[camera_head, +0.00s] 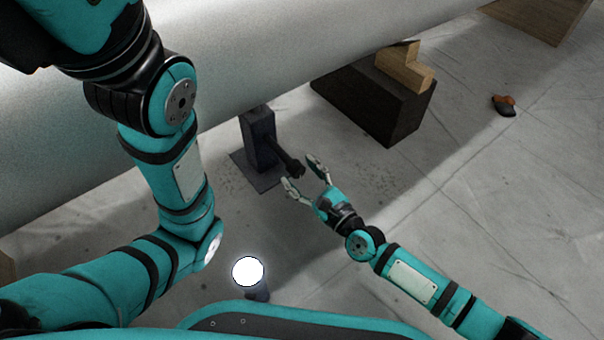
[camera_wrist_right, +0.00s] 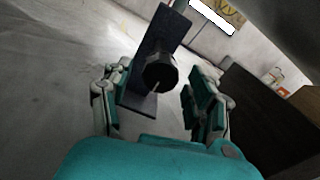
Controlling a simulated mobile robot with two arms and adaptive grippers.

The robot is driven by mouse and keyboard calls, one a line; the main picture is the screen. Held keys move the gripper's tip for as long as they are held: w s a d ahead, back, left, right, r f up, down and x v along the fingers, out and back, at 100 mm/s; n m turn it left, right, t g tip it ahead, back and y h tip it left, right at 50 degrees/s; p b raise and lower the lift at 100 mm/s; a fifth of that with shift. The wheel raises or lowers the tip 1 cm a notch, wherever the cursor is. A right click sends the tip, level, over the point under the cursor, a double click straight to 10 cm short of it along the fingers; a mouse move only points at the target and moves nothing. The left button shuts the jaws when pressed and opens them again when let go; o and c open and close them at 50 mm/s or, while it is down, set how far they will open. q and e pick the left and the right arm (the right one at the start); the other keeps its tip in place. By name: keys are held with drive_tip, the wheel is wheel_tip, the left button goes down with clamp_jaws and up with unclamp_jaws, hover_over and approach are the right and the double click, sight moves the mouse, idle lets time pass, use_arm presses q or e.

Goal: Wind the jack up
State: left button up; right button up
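The jack (camera_head: 260,145) is a dark post on a square base plate, standing under the large grey pipe. A dark crank knob (camera_head: 296,169) sticks out of its side towards my right gripper. My right gripper (camera_head: 304,171) is open, with its fingers just in front of the knob. In the right wrist view the jack's knob (camera_wrist_right: 160,73) shows between the two spread fingers (camera_wrist_right: 153,95), with no contact that I can make out. The jack's top is partly hidden by the pipe. My left arm folds across the left of the head view, and its gripper does not show.
The large grey pipe (camera_head: 330,45) spans the top. A dark block (camera_head: 375,105) with a wooden chock (camera_head: 408,68) on it stands right of the jack. A bright lamp (camera_head: 248,271) stands near my base.

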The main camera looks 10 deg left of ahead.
drive_tip(key=v, duration=1.2)
idle(0.4)
